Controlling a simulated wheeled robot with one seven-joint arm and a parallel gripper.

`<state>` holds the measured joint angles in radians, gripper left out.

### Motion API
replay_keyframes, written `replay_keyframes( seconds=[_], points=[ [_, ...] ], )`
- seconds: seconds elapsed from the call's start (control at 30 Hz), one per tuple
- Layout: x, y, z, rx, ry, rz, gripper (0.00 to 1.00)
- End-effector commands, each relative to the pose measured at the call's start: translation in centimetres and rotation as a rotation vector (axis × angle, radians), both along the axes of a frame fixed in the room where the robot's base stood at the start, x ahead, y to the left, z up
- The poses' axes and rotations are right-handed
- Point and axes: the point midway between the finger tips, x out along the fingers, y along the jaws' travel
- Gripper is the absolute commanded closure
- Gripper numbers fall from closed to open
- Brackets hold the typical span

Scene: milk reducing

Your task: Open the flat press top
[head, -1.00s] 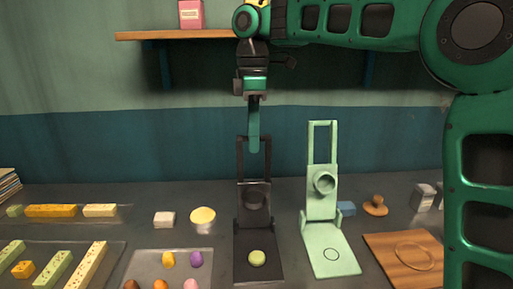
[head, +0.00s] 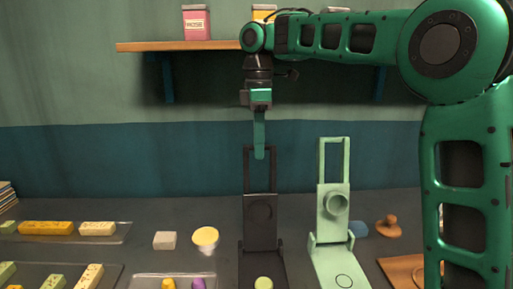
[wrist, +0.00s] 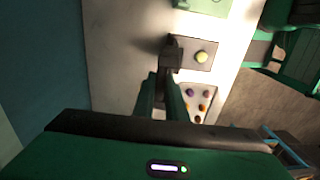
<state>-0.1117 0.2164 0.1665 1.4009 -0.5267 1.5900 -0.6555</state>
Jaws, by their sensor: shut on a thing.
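A black flat press stands in the middle of the counter, with its top (head: 260,212) raised upright behind its base (head: 248,258). A pale green dough ball (head: 263,283) sits on the base. My gripper (head: 260,154) points down at the upper end of the open, frame-like handle of that top. Its fingers (wrist: 163,84) are shut on the handle; the exact contact is partly hidden. In the wrist view, the press base (wrist: 197,49) and dough ball (wrist: 201,57) lie beyond the fingers.
A mint-green press (head: 333,195) stands close on the right, also raised. A yellow-topped cup (head: 205,237) and pale block (head: 165,240) are at the left. A wooden shelf (head: 190,46) runs behind my wrist. A wooden board (head: 403,270) lies at the right.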

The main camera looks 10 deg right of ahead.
Motion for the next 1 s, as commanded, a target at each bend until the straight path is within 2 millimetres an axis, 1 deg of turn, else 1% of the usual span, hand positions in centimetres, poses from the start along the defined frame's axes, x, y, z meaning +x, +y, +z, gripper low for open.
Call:
replay_keyframes(
  seconds=[0.03, 0.1, 0.13, 0.17, 0.2, 0.5, 0.67, 0.87, 1.0],
  points=[
    [0.1, -0.1, 0.5, 0.003, -0.011, -0.002, 1.0],
    [0.1, -0.1, 0.5, 0.003, -0.011, -0.002, 1.0],
    [0.1, -0.1, 0.5, 0.002, -0.012, -0.003, 0.81],
    [0.1, -0.1, 0.5, 0.002, -0.011, -0.003, 0.74],
    [0.1, -0.1, 0.5, 0.002, -0.011, -0.003, 0.7],
    [0.0, -0.2, 0.2, 0.0, -0.004, -0.003, 0.7],
    [0.2, -0.2, 0.7, 0.0, -0.004, -0.004, 0.7],
    [0.4, -0.3, 2.7, 0.001, -0.005, -0.005, 0.7],
    [0.7, -0.3, 4.9, 0.001, -0.006, -0.004, 0.7]
  ],
)
